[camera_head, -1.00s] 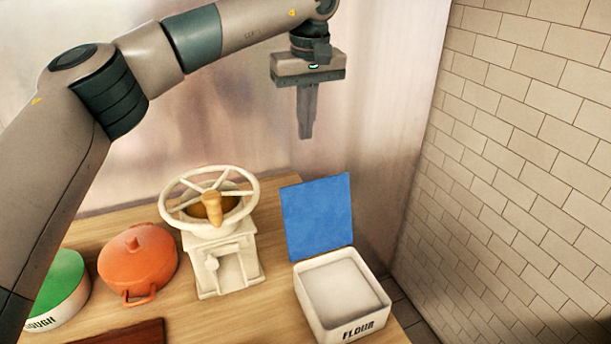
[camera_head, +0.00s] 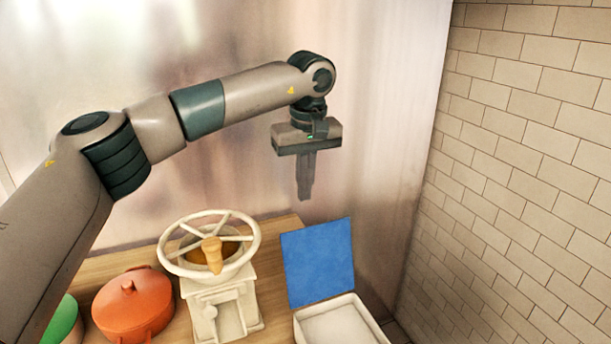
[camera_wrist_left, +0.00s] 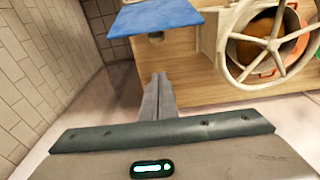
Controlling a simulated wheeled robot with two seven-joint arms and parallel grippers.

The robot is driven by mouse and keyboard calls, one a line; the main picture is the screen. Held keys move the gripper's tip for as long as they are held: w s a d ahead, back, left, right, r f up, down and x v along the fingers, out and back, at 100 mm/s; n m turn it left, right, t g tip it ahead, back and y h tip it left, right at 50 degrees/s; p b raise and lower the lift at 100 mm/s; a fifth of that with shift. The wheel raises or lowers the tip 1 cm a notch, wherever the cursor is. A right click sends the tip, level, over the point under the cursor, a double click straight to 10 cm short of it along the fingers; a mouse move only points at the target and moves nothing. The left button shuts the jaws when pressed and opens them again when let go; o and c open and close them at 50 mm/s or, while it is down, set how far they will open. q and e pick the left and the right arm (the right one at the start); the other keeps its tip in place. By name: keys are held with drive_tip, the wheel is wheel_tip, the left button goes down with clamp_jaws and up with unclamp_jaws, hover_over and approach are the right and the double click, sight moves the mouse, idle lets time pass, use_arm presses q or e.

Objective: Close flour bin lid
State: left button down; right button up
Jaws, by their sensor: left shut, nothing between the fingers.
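The flour bin (camera_head: 340,322) is a white square box at the right end of the counter, cut off by the bottom edge of the head view. Its blue lid (camera_head: 318,262) stands open, raised at the bin's back edge. In the left wrist view the blue lid (camera_wrist_left: 155,17) shows at the top, nearly edge-on. My left gripper (camera_head: 305,198) is shut and empty, pointing down, above and behind the lid and apart from it. Its closed fingers (camera_wrist_left: 158,85) also show in the left wrist view, beyond the counter's back edge. My right gripper is not in view.
A white grinder (camera_head: 222,308) with a spoked wheel (camera_head: 208,243) stands left of the bin. An orange pot (camera_head: 132,305) and a green-lidded container (camera_head: 62,322) are further left. A brick wall (camera_head: 520,180) rises at the right, a metallic wall (camera_head: 390,110) behind.

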use_arm(q)
wheel_tip(320, 180, down, 6)
drive_tip(key=s+d+p, duration=0.1)
drive_tip(key=s+p, duration=0.2)
drive_tip(key=p, duration=0.1)
drive_tip(key=shift+r+p, duration=0.25)
drive_tip(key=shift+p, duration=0.05)
drive_tip(key=shift+d, duration=0.1)
